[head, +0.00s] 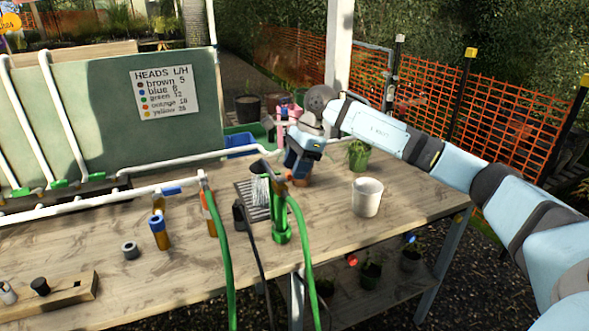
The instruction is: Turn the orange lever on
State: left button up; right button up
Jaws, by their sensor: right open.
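My right gripper (292,172) comes in from the right over the middle of the table and points down. It is open, with its fingers just above and behind the top of a green upright fitting (281,222). A small orange part (304,183) shows right at the fingertips. It may be the orange lever, but it is too small and too covered to tell its position or whether a finger touches it. My left gripper is out of view.
A white cup (367,197) stands right of the gripper, with a green plant pot (358,158) behind it. Green hoses (227,270) hang over the table's front edge. White pipes (150,188) run along the left.

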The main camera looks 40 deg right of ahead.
jog(key=v, duration=1.2)
jog(key=shift+d+r, duration=0.15)
jog(key=shift+r, duration=0.2)
jog(key=shift+s, duration=0.1)
jog(key=shift+f, duration=0.1)
